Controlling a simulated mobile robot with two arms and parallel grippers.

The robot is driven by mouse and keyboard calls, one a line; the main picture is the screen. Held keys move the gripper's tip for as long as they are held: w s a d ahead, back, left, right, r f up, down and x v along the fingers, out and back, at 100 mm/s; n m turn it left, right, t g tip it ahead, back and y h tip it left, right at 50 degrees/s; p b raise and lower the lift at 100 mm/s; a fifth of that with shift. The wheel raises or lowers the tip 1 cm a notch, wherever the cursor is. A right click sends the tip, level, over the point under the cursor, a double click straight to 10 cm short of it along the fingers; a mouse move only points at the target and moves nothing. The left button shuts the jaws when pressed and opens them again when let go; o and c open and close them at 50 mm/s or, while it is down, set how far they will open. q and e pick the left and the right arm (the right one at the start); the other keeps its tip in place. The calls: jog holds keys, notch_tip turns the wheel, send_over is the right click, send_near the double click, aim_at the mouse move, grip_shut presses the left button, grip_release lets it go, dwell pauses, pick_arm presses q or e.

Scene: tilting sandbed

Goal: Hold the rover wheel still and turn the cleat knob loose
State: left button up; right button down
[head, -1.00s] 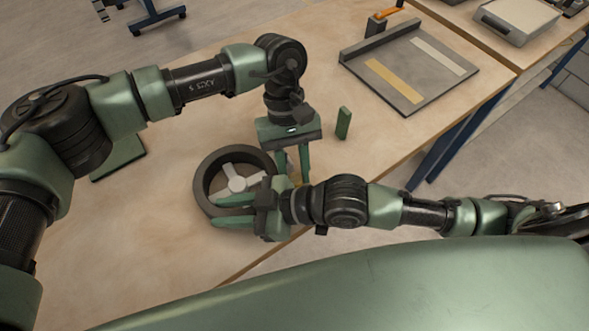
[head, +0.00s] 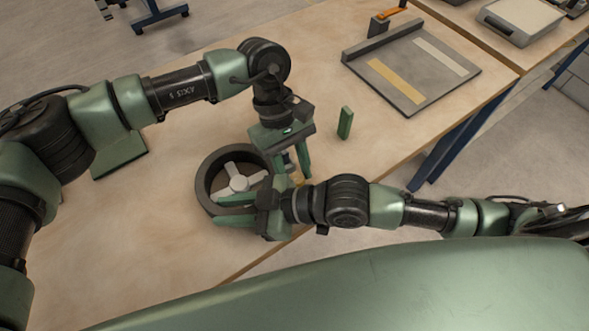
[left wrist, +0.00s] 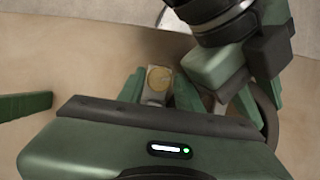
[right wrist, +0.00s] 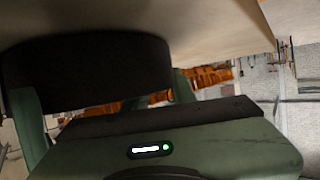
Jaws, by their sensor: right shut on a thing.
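The rover wheel (head: 208,170), a dark ring with pale spokes, lies on the table near its front edge. My right gripper (head: 236,210) is shut on its near rim; the dark rim (right wrist: 90,75) fills the left of the right wrist view. My left gripper (head: 293,170) points down just right of the wheel, its fingers apart. A round brass-coloured knob (left wrist: 160,78) on a small pale block shows between those fingers in the left wrist view; I see no clear contact. In the head view the knob (head: 297,179) is mostly hidden by the grippers.
A small green block (head: 345,123) stands upright right of my left gripper. A grey tray (head: 395,95) with two strips lies further back, and a flat green pad (head: 118,160) lies to the left. The table's front edge is close to both grippers.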

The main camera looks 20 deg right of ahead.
pick_arm(q)
jog(key=v, duration=1.2)
jog(key=shift+s, duration=0.1)
jog(key=s+f+m, duration=0.1)
jog(key=f, duration=0.2)
jog(key=s+d+f+m+y, duration=0.1)
jog(key=s+f+m, duration=0.1)
jog(key=f, duration=0.2)
jog(key=s+f+m, duration=0.1)
jog(key=f, duration=0.3)
jog(key=shift+s+d+f+m+y, duration=0.2)
jog(key=shift+d+m+y, duration=0.1)
jog(key=shift+d+y, duration=0.1)
jog(key=shift+a, duration=0.1)
grip_shut()
